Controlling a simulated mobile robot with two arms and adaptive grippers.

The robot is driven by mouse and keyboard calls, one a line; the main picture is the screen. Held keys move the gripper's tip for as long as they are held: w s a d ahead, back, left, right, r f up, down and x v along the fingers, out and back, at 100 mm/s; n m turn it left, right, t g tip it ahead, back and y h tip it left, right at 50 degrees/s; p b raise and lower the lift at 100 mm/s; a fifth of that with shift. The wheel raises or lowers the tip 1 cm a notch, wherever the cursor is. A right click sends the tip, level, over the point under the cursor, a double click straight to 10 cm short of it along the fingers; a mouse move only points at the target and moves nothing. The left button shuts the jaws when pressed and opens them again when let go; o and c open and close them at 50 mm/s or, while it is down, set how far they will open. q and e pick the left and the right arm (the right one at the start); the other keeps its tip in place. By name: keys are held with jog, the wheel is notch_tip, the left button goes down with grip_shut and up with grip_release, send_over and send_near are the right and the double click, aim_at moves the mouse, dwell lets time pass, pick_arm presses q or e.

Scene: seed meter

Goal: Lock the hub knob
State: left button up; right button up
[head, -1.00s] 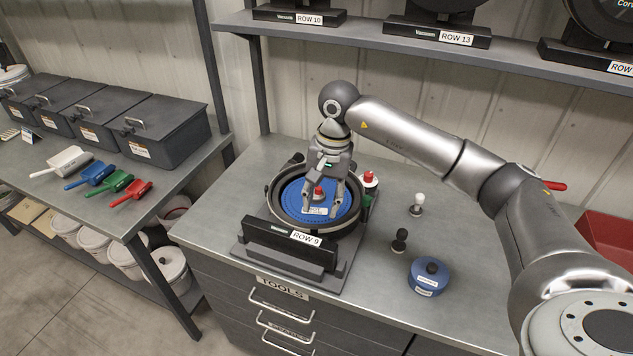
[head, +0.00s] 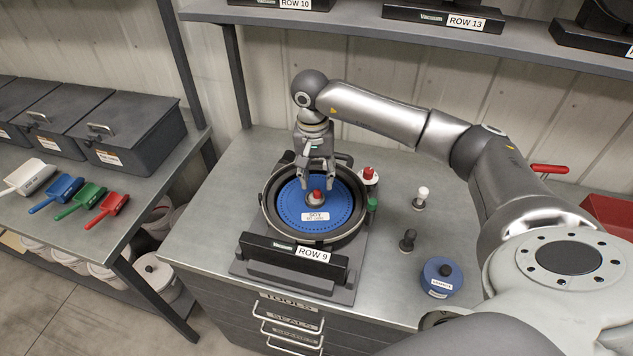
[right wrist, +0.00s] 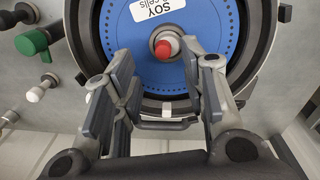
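The hub knob (head: 316,197) has a red top and a grey base. It stands at the centre of the blue seed disc (head: 291,213), labelled SOY, in the black round meter housing marked ROW 9 (head: 270,251). The knob also shows in the right wrist view (right wrist: 166,46), just beyond the fingertips and roughly centred between them. My right gripper (head: 317,187) is open and empty, behind the knob over the back part of the disc. It appears apart from the knob. My left gripper is not in view.
Right of the housing stand a red-topped knob (head: 369,176), a green knob (head: 373,204), a white knob (head: 421,197) and a black knob (head: 408,240). A blue round container (head: 440,277) sits front right. A shelf (head: 350,22) runs above; the bench's left side is clear.

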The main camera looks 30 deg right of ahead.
aim_at(317, 191)
notch_tip(317, 191, down, 3)
jog(key=shift+w+p, duration=0.1)
jog(key=shift+p, duration=0.35)
notch_tip(317, 191, down, 2)
jog(key=shift+w+d+f, duration=0.1)
jog(key=shift+c, duration=1.2)
jog(key=c, duration=0.4)
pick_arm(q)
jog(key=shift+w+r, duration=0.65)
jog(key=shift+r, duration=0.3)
pick_arm(e)
grip_shut()
